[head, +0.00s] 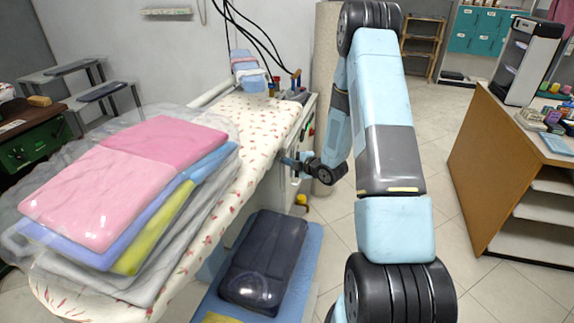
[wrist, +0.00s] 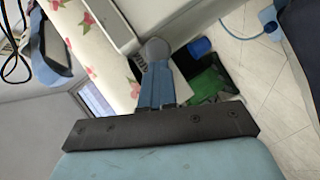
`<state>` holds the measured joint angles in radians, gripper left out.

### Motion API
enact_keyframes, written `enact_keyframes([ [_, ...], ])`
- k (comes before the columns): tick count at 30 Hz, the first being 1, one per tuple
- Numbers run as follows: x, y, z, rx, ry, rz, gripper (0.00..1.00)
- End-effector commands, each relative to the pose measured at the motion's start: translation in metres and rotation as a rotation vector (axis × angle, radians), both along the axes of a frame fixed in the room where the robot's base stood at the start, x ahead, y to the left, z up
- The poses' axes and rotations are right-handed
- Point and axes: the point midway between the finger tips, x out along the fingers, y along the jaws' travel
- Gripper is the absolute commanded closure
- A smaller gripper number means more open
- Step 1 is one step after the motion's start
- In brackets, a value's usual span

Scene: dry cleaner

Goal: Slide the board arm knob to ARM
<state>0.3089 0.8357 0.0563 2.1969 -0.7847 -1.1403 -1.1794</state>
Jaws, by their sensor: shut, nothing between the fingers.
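The ironing board (head: 262,115) has a white, flowered cover, and its white cabinet side faces my arm. My gripper (head: 286,162) is at that side, just below the cover's edge. In the wrist view my gripper (wrist: 158,72) is shut, its blue fingers together with nothing between them. A grey rounded piece (wrist: 155,47) lies right at the fingertips; I cannot tell whether it is the board arm knob or whether the fingers touch it. A blue round piece (wrist: 201,47) is to its right. No ARM label can be read.
Bagged folded clothes (head: 125,180) cover the board's near end. An iron (head: 247,70) stands at its far end. A dark bagged bundle (head: 264,262) lies on the blue shelf below. A wooden counter (head: 500,165) is at right; tiled floor between is clear.

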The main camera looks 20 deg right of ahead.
Motion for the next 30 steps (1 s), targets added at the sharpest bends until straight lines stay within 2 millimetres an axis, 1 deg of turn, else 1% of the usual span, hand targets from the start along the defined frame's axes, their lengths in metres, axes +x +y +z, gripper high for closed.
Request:
enact_keyframes([
  [1, 0.005, -0.002, 0.002, -0.002, -0.008, -0.005, 1.00],
  [5, 0.005, -0.002, 0.002, -0.002, -0.009, -0.006, 1.00],
  [8, 0.003, 0.000, 0.005, -0.002, -0.010, -0.006, 1.00],
  [11, -0.004, 0.004, 0.009, -0.001, -0.008, -0.004, 1.00],
  [16, -0.024, 0.010, 0.021, -0.001, -0.004, -0.005, 1.00],
  [18, -0.037, -0.001, 0.025, -0.002, -0.004, -0.010, 1.00],
  [24, -0.071, -0.015, 0.037, -0.002, -0.003, -0.005, 1.00],
  [30, -0.095, -0.027, 0.046, -0.001, -0.003, -0.002, 1.00],
])
